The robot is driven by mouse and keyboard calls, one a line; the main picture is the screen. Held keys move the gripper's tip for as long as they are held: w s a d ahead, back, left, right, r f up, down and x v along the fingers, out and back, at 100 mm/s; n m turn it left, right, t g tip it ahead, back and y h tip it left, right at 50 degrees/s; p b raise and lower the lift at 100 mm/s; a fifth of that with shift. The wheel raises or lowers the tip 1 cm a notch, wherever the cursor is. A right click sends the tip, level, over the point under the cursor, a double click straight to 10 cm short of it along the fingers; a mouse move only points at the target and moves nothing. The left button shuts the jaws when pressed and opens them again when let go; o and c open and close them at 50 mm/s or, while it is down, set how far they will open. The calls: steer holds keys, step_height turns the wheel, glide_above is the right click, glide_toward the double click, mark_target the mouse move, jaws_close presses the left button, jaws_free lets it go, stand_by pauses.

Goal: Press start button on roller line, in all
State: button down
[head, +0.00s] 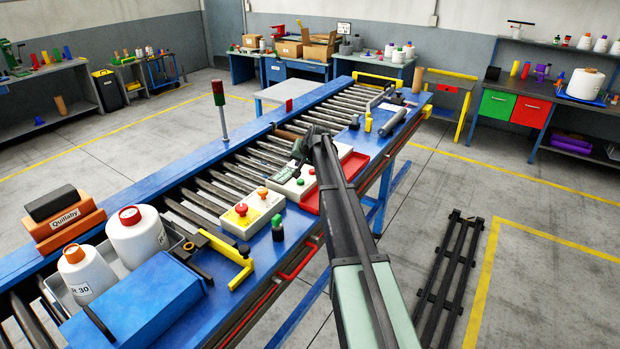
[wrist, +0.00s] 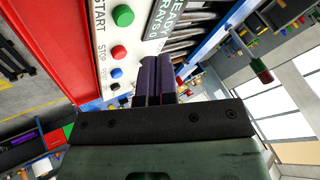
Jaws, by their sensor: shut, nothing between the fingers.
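The roller line (head: 215,190) runs diagonally through the head view in a blue frame. A white control panel (head: 290,190) sits on its near rail, partly hidden by my arm. In the wrist view this panel carries a green button (wrist: 123,15) beside the word START. A red button (wrist: 119,53) beside STOP and a small blue button (wrist: 116,73) lie lower down. My gripper (head: 298,152) is over the panel area. In the wrist view its dark fingers (wrist: 156,62) are shut and empty, right of the red and blue buttons. I cannot tell their height above the panel.
A yellow-topped button box (head: 252,212) and a yellow bracket (head: 230,256) stand nearer on the rail. White bobbins (head: 137,236), a blue box (head: 140,300) and an orange Quillaby box (head: 66,222) occupy the near end. A signal post (head: 222,112) rises behind. A black pallet (head: 450,275) lies on the floor.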

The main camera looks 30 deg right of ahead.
mark_target(302, 180)
steer(key=w+d, duration=0.1)
steer(key=w+r+m+t, duration=0.1)
steer(key=w+d+t, duration=0.1)
steer(key=shift+w+d+r, duration=0.3)
steer(key=shift+w+r, duration=0.05)
steer(key=shift+w, duration=0.05)
step_height(302, 180, down, 9)
steer(key=b, duration=0.9)
stand_by(1.4)
steer(key=shift+f+b, duration=0.35)
